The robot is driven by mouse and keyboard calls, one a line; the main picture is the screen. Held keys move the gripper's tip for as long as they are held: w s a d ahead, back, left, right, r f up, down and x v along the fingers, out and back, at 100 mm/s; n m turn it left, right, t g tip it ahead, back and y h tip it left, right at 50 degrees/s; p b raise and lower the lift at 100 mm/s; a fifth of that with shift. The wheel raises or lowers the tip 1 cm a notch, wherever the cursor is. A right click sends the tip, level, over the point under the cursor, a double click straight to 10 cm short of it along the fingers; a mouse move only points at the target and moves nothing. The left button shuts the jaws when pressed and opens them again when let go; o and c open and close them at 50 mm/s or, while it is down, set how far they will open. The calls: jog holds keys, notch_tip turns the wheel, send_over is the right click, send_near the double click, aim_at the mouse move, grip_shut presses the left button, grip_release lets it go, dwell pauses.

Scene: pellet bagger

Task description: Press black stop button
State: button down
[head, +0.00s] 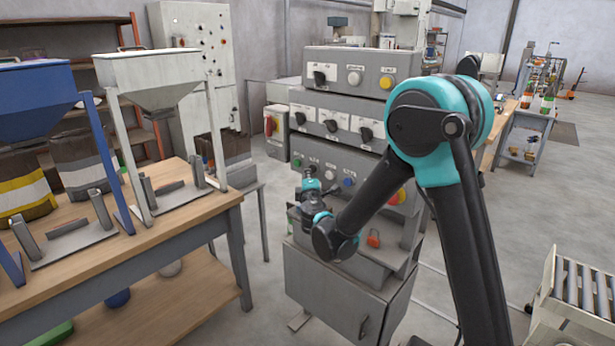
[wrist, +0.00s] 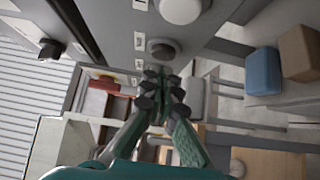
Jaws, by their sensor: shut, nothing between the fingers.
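A round black button (wrist: 162,50) sits on the grey panel in the wrist view, with small white labels beside it. My gripper (wrist: 160,82) is shut and empty, its fingertips just short of the button in the picture. Whether they touch it I cannot tell. In the head view my gripper (head: 311,184) is small, in front of the lowest button row of the grey control console (head: 340,150). The black button there is hard to make out behind it.
The row also holds a green button (head: 297,162), a white button (head: 330,175), a blue button (head: 349,182) and a red knob on yellow (head: 397,197). A white button (wrist: 180,10) shows in the wrist view. A wooden table (head: 190,230) with hoppers stands left.

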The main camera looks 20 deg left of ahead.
jog(key=a+v, duration=0.1)
jog(key=v, duration=0.9)
jog(key=shift+s+d, duration=0.2)
jog(key=shift+s, duration=0.3)
jog(key=shift+f, duration=0.1)
